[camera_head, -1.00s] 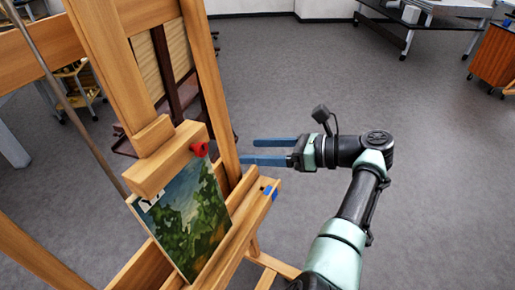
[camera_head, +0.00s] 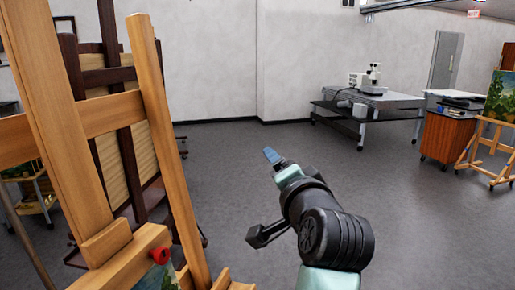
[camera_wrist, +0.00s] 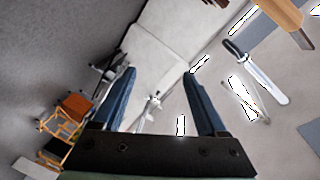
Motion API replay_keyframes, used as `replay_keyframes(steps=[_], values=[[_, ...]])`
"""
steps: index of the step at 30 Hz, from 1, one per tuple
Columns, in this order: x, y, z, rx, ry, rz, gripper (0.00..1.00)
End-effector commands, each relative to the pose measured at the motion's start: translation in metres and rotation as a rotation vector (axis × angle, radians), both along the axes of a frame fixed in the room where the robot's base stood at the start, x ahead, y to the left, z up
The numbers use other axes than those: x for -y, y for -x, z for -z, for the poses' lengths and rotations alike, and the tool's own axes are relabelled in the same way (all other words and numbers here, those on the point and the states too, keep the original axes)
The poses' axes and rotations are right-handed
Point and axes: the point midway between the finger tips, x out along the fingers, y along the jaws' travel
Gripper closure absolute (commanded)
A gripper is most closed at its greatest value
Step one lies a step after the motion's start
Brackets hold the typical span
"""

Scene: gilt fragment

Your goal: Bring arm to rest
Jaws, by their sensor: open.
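My gripper (camera_head: 272,156) is at the end of my arm in the middle of the head view, pointing away over open floor. It is to the right of the wooden easel (camera_head: 165,130) and apart from it. In the wrist view my gripper (camera_wrist: 158,85) shows two blue fingers spread wide with nothing between them. The head view sees the fingers nearly end-on, so the gap hardly shows there.
The easel holds a painting (camera_head: 160,277), mostly cut off, with a red knob (camera_head: 160,255) above it. A wheeled table (camera_head: 375,103) with a microscope stands at the back. An orange cabinet (camera_head: 447,137) and a small easel (camera_head: 487,150) stand right. The middle floor is clear.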

Motion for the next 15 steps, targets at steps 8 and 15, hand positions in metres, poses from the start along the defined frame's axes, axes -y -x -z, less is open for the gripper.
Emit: replay_keyframes(steps=[8,15], values=[[-0.024,0.125,-0.134,0.608,0.634,0.243,0.25],[-0.039,0.226,-0.189,0.887,0.904,0.459,0.25]])
